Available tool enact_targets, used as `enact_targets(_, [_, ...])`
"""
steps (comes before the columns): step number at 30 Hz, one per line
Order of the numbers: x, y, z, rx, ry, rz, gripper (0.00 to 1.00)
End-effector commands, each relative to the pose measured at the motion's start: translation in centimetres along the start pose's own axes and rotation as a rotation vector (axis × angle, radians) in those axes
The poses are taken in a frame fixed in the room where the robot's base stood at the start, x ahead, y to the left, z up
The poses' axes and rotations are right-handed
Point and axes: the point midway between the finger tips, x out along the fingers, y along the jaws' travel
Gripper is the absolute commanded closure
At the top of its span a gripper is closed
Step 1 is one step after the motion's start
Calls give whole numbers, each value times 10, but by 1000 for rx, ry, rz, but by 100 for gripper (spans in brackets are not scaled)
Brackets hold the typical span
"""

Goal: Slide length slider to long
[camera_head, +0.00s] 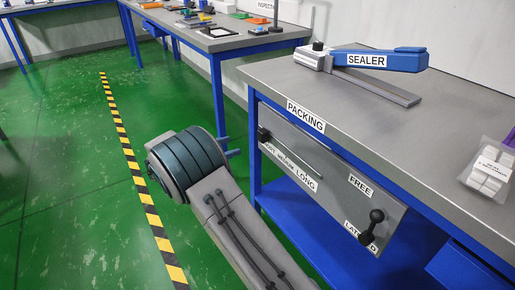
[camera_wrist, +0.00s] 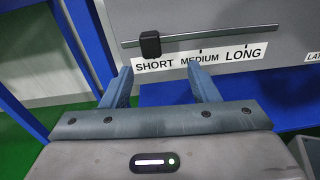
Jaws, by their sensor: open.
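The length slider's black knob (camera_wrist: 150,44) sits on a horizontal metal rail (camera_wrist: 205,35) in the wrist view, above the word SHORT on the label strip (camera_wrist: 199,59). MEDIUM and LONG follow to its right, with small tick marks. The knob also shows in the head view (camera_head: 263,135) at the left end of the rail on the grey panel (camera_head: 325,168). My gripper (camera_wrist: 163,78) is open and empty, its two blue fingers apart just below the knob and label in the wrist view.
A lever with a black ball knob (camera_head: 376,216) stands at the panel's lower right, by the LATCHED label. The SEALER (camera_head: 372,61) and a bag of white blocks (camera_head: 489,170) lie on the PACKING bench (camera_head: 390,125). Blue bench legs flank the panel.

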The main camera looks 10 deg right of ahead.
Motion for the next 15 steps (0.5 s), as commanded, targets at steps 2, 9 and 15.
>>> enact_targets(2, [-7,7,-14,-22,-36,21,45])
enact_targets(9, [0,13,-17,-39,-66,36,45])
enact_targets(15, [38,14,-16,-38,-65,34,45])
